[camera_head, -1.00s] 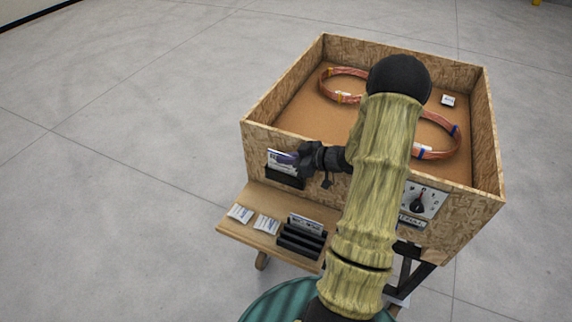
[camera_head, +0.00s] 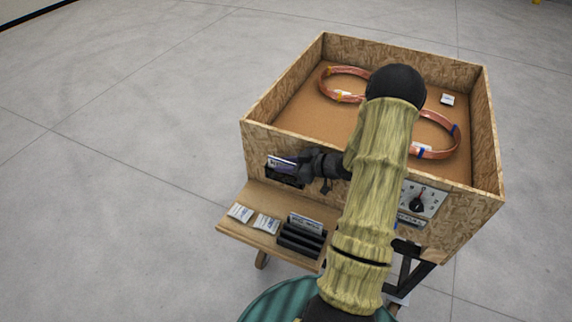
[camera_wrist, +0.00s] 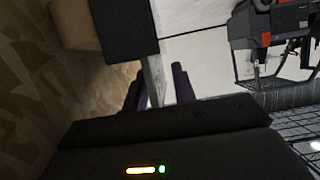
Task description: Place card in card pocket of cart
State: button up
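The white card (camera_head: 277,162) with dark print is at the black card pocket (camera_head: 283,179) on the cart's front panel. My gripper (camera_head: 293,162) reaches in from the right, with a finger across part of the card. In the wrist view, the card shows edge-on as a pale strip (camera_wrist: 155,82) between the two fingers (camera_wrist: 160,89). It lies close to the left finger, with a gap to the right finger, so the gripper looks slightly open around it. The dark pocket (camera_wrist: 124,28) is just beyond the fingertips. How deep the card sits is hidden.
The cart (camera_head: 262,110) is a chipboard box holding copper tube rings (camera_head: 343,72) and a small white label (camera_head: 447,99). Its front shelf (camera_head: 240,228) carries white packets (camera_head: 266,223) and a black rack (camera_head: 302,238). A dial panel (camera_head: 425,200) is right of my arm.

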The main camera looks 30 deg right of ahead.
jog(key=shift+r, duration=0.15)
jog(key=b+v, duration=0.1)
jog(key=v, duration=1.1)
jog(key=shift+a+r, duration=0.1)
